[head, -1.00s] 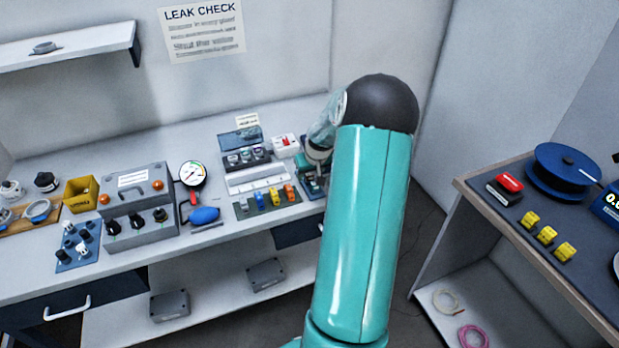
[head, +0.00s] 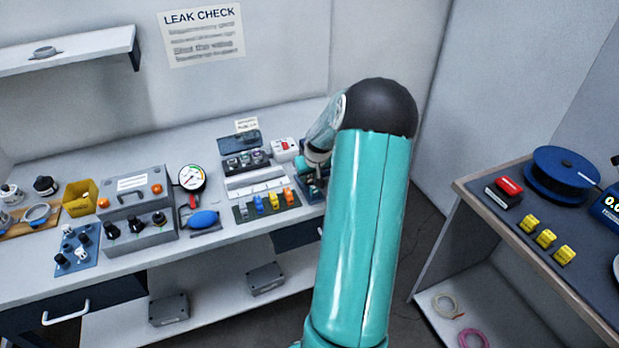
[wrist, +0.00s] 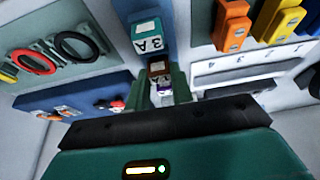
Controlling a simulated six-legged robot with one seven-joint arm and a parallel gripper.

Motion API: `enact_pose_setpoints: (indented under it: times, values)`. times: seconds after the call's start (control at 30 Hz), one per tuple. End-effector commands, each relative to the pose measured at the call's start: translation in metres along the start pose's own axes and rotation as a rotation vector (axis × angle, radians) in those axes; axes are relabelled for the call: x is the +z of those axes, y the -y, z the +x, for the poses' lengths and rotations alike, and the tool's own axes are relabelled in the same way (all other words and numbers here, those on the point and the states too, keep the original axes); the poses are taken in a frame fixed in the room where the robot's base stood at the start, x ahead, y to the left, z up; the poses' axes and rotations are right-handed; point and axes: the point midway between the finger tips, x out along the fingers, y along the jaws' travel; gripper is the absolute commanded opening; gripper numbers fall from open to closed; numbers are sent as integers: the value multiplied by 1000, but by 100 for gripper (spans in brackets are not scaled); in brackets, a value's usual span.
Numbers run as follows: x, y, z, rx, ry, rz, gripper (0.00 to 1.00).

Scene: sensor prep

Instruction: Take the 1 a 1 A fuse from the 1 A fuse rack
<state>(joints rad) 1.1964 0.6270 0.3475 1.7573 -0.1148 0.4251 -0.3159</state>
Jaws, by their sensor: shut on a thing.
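My gripper (wrist: 160,90) has its two green fingers shut on a small fuse (wrist: 158,68) with a brown top and a pale label, which is too small to read. A blue rack (wrist: 146,48) lies just beyond it, with a white "3A" label (wrist: 147,36) facing the camera. I cannot tell whether the held fuse is clear of its slot. In the head view my arm hides the gripper and most of the rack (head: 312,190) at the bench's right end.
Orange and yellow clips (wrist: 232,25) and a numbered white strip (wrist: 245,66) are close on the right in the wrist view. A tray of coloured rings (wrist: 35,62) and a blue block (wrist: 60,105) are on the left. A side table (head: 480,200) stands to the right.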

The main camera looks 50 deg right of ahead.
Motion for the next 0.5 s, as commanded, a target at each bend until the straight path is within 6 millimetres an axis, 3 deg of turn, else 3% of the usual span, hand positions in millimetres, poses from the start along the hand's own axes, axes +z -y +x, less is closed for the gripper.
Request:
enact_pose_setpoints:
  times: [0.2,0.5]
  values:
    - [-11,2,-28,2,-4,-3,2]
    - [-7,57,-98,1,-4,-6,2]
